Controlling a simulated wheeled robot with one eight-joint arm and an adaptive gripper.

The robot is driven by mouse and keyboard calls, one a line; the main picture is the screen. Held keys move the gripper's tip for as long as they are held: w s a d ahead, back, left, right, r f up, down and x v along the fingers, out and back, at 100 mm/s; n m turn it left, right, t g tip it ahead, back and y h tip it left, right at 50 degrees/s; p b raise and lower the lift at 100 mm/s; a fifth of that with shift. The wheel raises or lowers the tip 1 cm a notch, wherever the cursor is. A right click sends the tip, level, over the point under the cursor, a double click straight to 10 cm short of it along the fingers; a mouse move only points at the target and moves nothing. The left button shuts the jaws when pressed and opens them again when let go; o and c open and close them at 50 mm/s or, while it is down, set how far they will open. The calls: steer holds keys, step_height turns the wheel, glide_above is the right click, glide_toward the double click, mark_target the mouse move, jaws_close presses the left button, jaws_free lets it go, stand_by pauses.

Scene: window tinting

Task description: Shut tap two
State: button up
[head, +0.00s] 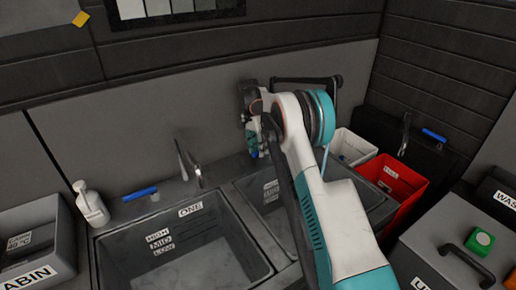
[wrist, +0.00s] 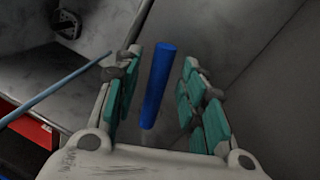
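Tap two's blue lever handle (wrist: 158,85) stands between the two teal-padded fingers of my gripper (wrist: 160,100) in the wrist view. The fingers are open, with a gap on each side of the handle. In the head view my gripper (head: 250,135) points down at the back of the second sink (head: 258,187). My arm hides much of that sink and tap. A thin pale blue streak (wrist: 55,88) crosses the left of the wrist view; I cannot tell for sure whether it is running water.
Sink one (head: 185,265) has its own blue handle (head: 140,193) and spout (head: 196,172). A soap bottle (head: 91,205) stands to its left. A white bin (head: 352,146) and a red bin (head: 398,190) are right of my arm. Another blue handle (head: 433,135) is at the right.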

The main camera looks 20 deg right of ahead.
step_height(320, 180, up, 10)
stand_by(0.5)
